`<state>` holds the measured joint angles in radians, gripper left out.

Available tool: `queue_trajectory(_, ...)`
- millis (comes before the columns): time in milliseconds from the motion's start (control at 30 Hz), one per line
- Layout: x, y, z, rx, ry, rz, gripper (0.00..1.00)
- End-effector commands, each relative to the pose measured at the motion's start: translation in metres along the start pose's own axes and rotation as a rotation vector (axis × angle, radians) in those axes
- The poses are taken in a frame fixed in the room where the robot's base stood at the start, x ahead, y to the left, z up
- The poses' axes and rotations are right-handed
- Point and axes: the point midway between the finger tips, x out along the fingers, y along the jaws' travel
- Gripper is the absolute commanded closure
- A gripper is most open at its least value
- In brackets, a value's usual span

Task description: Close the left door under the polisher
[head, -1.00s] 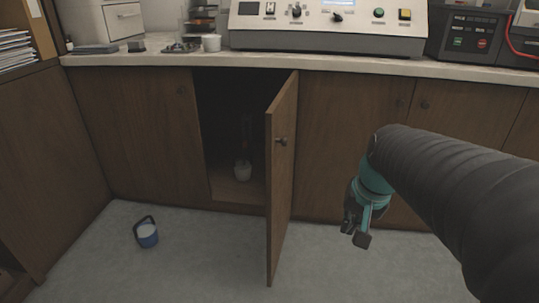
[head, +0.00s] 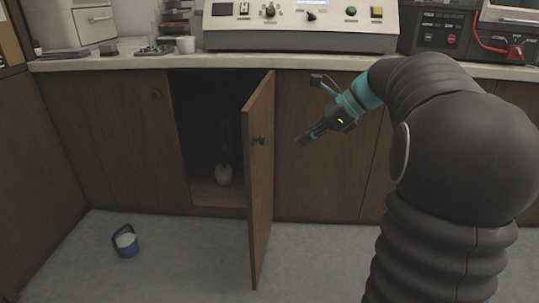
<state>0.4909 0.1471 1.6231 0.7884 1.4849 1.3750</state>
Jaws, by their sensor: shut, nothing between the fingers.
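The left door (head: 259,190) under the polisher (head: 300,27) is a brown wooden panel standing wide open, swung out toward me from its hinge side at the right of the opening. Its small dark knob (head: 258,140) shows on the upper part of the door. The dark cabinet opening (head: 208,120) lies to the left of the door. My gripper (head: 303,143) is shut and empty. It appears to the right of the door, about knob height in the picture, apart from it, with its fingers pointing left and down.
A blue bucket (head: 125,242) with white contents sits on the floor at left. A white cup (head: 186,44) is on the countertop (head: 130,62). The grey floor (head: 180,265) between bucket and door is clear.

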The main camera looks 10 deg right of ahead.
Motion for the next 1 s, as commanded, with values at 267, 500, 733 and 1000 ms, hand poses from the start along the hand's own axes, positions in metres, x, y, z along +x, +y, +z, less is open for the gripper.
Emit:
queue_trajectory(267, 0.037, 0.001, -0.001, 0.002, 0.001, 0.003, 1.00)
queue_trajectory(500, 0.083, 0.001, -0.002, 0.001, 0.002, 0.003, 1.00)
queue_trajectory(733, 0.114, 0.001, 0.012, -0.003, 0.002, 0.001, 1.00)
queue_trajectory(1000, 0.127, 0.001, 0.027, 0.000, 0.003, -0.001, 1.00)
